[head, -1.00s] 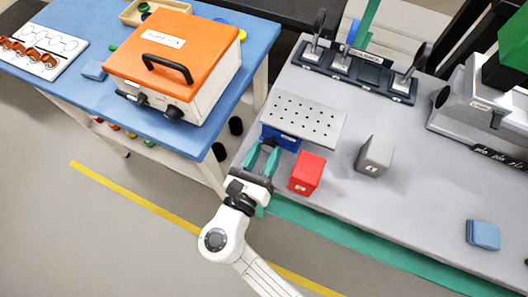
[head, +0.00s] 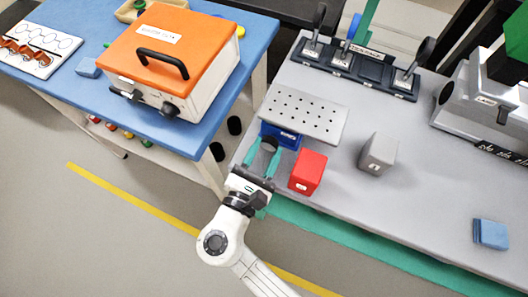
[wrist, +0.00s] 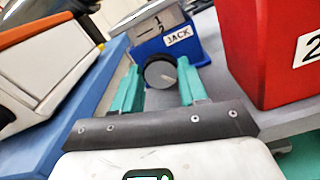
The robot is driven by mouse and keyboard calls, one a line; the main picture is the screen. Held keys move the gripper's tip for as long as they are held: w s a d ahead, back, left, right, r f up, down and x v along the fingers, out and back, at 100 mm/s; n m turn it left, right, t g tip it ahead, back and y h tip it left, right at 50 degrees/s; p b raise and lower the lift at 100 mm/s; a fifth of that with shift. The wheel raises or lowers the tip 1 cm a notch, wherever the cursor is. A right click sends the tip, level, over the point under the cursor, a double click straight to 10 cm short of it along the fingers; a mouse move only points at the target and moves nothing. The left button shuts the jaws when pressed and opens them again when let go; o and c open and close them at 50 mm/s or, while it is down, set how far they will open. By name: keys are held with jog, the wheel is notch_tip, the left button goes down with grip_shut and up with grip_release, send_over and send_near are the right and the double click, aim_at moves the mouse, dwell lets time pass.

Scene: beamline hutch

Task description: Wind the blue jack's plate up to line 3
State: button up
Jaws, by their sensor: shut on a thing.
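The blue jack (head: 286,136) stands at the left edge of the grey bench, with its perforated grey plate (head: 303,115) on top. In the wrist view the jack's blue base (wrist: 178,42) bears a JACK label. Above it a grey scale (wrist: 158,25) shows the marks 1 and 2, the 2 close to the blue rim. My gripper (head: 266,150) is at the jack's front, its teal fingers shut on the dark round knob (wrist: 160,72), which has a pale pointer line on its face.
A red block (head: 307,173) marked 2 stands close to the right of my gripper. A grey block (head: 378,154) is farther right, and a blue pad (head: 490,233) lies at far right. An orange-lidded case (head: 172,60) sits on the blue table at left.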

jog(key=shift+f+m+b, duration=0.15)
jog(key=shift+m+b, duration=0.15)
jog(key=shift+m, duration=0.6)
jog(key=shift+s, duration=0.1)
jog(key=o, duration=1.1)
jog(key=shift+c, duration=0.2)
jog(key=v, duration=1)
jog(key=shift+s+b, duration=0.35)
jog(key=shift+a, duration=0.15)
